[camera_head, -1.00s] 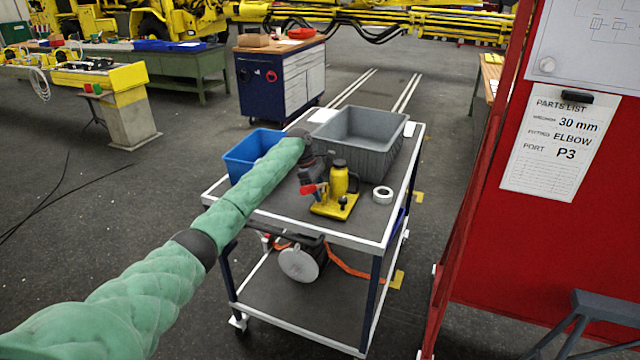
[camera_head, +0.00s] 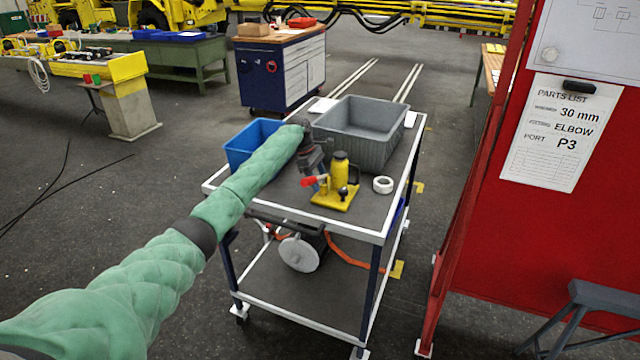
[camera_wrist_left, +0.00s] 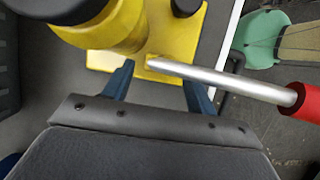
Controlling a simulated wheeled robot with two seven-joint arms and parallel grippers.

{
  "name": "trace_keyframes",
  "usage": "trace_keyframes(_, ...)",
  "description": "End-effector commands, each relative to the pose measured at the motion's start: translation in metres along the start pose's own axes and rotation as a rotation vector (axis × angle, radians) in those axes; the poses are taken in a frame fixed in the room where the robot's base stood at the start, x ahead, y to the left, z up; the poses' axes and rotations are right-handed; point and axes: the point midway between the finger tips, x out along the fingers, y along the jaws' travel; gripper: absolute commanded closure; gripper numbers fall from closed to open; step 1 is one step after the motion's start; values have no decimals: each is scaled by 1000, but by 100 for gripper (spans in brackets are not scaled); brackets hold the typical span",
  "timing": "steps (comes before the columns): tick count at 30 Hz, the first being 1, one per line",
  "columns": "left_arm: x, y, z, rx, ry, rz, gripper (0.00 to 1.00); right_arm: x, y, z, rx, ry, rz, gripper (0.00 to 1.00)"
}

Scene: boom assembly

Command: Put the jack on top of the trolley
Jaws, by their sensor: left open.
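The yellow jack (camera_head: 340,183) stands upright on the top shelf of the trolley (camera_head: 287,204), near its front edge. Its red-tipped handle (camera_head: 309,181) points left in the head view. My left gripper (camera_head: 321,180) is beside the jack on its left. In the left wrist view my open left gripper (camera_wrist_left: 157,80) has its blue fingers apart near the jack's yellow base (camera_wrist_left: 172,60). The silver handle bar (camera_wrist_left: 215,78) crosses just beyond or above the fingers, with its red grip (camera_wrist_left: 308,101) at the right. I cannot tell whether the fingers touch the jack.
A grey bin (camera_head: 365,135) and a blue bin (camera_head: 252,144) stand on the trolley top behind the jack. A white tape roll (camera_head: 383,185) lies right of it. A tool with a round disc (camera_head: 298,254) is on the lower shelf. A red panel (camera_head: 560,225) stands at the right.

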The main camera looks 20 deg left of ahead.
Motion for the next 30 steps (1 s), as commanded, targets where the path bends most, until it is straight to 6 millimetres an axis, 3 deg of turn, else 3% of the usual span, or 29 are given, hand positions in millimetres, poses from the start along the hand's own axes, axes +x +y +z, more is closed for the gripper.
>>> trace_keyframes(3, -17, 0, -1, 2, 0, 3, 43, -2, -2, -31, -1, 32, -1, 64)
trace_keyframes(12, -74, 1, 0, 2, 0, 3, 43, -16, -6, -67, 6, 38, -6, 64)
trace_keyframes(19, -100, 0, 0, 1, 0, 2, 43, -30, -11, -78, 12, 25, -12, 64)
trace_keyframes(30, -107, 0, 0, 1, 0, 0, 43, -34, -12, -82, 13, 21, -13, 64)
